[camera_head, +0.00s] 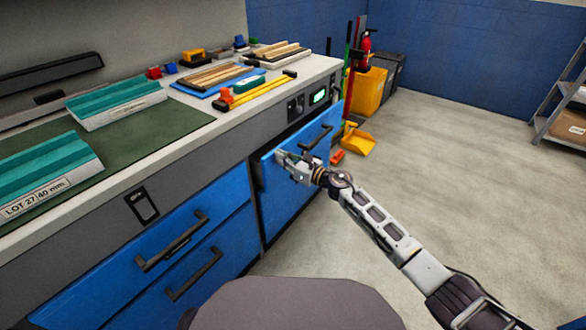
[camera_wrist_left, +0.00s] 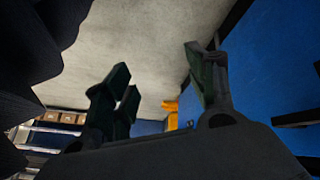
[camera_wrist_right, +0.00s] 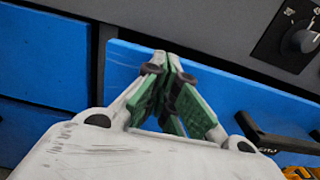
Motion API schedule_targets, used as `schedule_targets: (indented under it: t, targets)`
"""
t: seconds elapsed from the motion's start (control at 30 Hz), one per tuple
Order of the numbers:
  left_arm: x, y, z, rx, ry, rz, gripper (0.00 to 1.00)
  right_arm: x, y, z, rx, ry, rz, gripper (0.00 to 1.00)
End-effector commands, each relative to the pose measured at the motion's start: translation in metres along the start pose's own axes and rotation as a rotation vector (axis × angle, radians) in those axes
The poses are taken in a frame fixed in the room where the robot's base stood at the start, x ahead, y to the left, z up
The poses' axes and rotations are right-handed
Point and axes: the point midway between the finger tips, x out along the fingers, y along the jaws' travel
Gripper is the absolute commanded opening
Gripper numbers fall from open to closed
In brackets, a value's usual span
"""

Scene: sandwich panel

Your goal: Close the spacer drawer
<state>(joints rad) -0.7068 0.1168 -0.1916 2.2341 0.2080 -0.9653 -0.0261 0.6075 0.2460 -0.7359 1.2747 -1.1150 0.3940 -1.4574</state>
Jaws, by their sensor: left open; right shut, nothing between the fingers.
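A blue drawer (camera_head: 286,208) at the far end of the workbench stands out a little from the cabinet, with a dark gap along its left side. Its dark bar handle (camera_head: 318,137) is near the top. I cannot read a spacer label on it. My right gripper (camera_head: 283,157) is shut and empty at the upper left part of this drawer's front. In the right wrist view its closed fingertips (camera_wrist_right: 169,62) point at the blue front (camera_wrist_right: 235,92), with the handle (camera_wrist_right: 275,138) to the right. Contact is hard to tell. My left gripper (camera_wrist_left: 158,62) is open and empty, seen only in the left wrist view.
Two blue drawers with dark handles (camera_head: 172,240) (camera_head: 194,273) sit nearer in the bench. The worktop (camera_head: 205,140) holds teal panels (camera_head: 115,100), wooden strips and tools. A yellow dustpan (camera_head: 357,140) and yellow bin (camera_head: 370,92) stand beyond. The floor (camera_head: 470,160) to the right is clear.

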Motion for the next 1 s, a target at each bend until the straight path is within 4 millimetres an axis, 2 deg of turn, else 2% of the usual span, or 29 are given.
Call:
schedule_targets:
  t: [0.03,0.17,0.4,1.0]
  targets:
    - [0.009,-0.002,0.006,-0.007,0.011,0.005,0.57,0.009,0.001,-0.003,-0.001,-0.001,0.001,0.00]
    - [0.023,-0.003,0.014,-0.025,0.044,0.015,0.57,0.025,0.001,-0.002,0.000,-0.001,0.001,0.00]
    - [0.030,-0.003,0.015,-0.025,0.059,0.026,0.57,0.042,0.000,-0.001,0.000,0.000,0.000,0.00]
    - [0.030,-0.003,0.015,-0.025,0.061,0.029,0.57,0.047,-0.001,0.003,-0.001,-0.003,-0.003,0.00]
